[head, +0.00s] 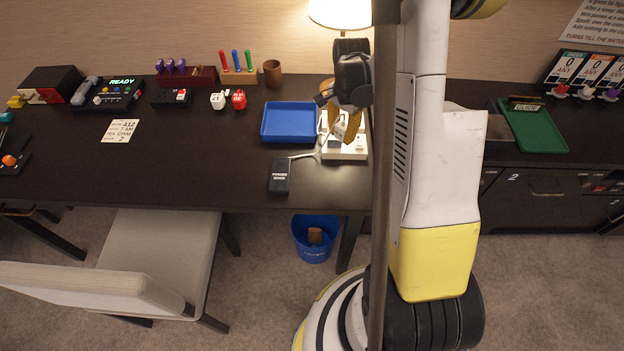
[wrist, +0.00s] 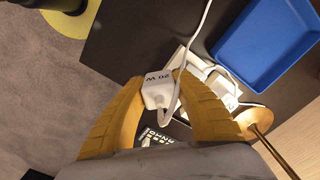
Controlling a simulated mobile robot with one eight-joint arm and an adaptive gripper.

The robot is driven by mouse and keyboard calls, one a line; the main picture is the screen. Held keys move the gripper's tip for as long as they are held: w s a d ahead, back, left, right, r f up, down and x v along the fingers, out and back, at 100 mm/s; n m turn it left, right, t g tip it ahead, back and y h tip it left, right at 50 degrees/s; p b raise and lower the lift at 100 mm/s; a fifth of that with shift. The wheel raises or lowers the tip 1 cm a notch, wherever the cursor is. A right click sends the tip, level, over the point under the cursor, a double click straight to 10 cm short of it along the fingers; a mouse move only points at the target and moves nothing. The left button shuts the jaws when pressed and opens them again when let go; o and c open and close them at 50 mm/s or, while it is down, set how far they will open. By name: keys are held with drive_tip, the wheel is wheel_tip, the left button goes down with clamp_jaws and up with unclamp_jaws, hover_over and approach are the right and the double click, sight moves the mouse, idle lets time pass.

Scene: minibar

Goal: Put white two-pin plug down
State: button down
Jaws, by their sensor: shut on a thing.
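The white two-pin plug (wrist: 157,92), marked "20 W", is held between the yellow fingers of my gripper (wrist: 160,84) in the wrist view. A white cable runs by it toward the top of that view. In the head view my gripper (head: 334,124) is over the desk, at the white power strip (head: 344,152) and just right of the blue tray (head: 288,138). The plug is small and partly covered there. The strip also shows beyond the plug in the wrist view (wrist: 196,70). I cannot tell whether plug and strip touch. The plug's pins are not clearly visible.
A black box (head: 279,177) lies near the desk's front edge, with a cable toward the strip. A lamp (head: 340,12) stands behind my gripper. A blue bin (head: 315,240) is on the floor below. The dark desktop left of the tray has free room.

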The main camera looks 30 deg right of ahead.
drive_tip(key=b, duration=0.3)
hover_over(316, 180)
wheel_tip(316, 180, down, 6)
drive_tip(key=shift+r, duration=0.1)
drive_tip(key=shift+f+b, duration=0.8)
drive_tip(key=shift+f, duration=1.2)
drive_tip(key=shift+f+b, duration=0.5)
drive_tip(key=shift+b, duration=0.1)
drive_tip(key=shift+f, duration=0.1)
drive_tip(key=c, duration=1.1)
unclamp_jaws()
